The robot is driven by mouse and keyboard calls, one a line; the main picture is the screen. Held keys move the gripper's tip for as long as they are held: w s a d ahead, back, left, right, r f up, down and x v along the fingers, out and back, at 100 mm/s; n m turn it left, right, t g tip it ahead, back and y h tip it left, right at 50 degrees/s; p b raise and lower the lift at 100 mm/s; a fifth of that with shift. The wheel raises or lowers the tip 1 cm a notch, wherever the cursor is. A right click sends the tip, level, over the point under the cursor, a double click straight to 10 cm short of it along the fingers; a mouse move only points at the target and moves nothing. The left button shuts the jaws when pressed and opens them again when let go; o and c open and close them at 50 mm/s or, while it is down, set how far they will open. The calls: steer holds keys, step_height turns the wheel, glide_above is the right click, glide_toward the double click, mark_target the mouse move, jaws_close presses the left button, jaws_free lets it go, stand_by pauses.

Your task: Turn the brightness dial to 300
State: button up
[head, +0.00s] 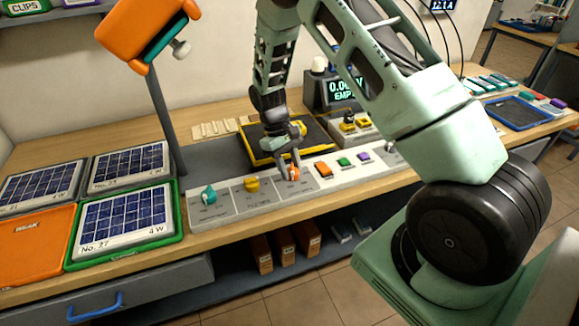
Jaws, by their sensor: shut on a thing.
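A long grey control panel (225,208) runs along the front of the bench. On it stand a teal knob (209,195), a yellow knob (252,184) and an orange knob (293,175). My gripper (290,170) points down at the orange knob, its fingers shut around it; they partly hide the knob. The panel's printing is too small to read, so I cannot confirm which knob is the brightness dial or what it is set to. An orange lamp head (146,28) on a grey post hangs above the left of the bench.
Right of the orange knob are orange (324,169), green (344,161) and purple (363,156) buttons. Solar panels (125,220) lie at left. A yellow-edged black tray (262,150) and a display box (343,92) stand behind my gripper. A blue tray (517,112) lies far right.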

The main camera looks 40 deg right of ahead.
steer(key=shift+m+y, duration=0.3)
steer(key=shift+m, duration=0.6)
steer(key=o, duration=1)
steer(key=shift+d, duration=0.1)
steer(key=b+v, duration=0.3)
steer(key=v, duration=1.4)
steer(key=shift+w, duration=0.15)
steer(key=shift+r, duration=0.1)
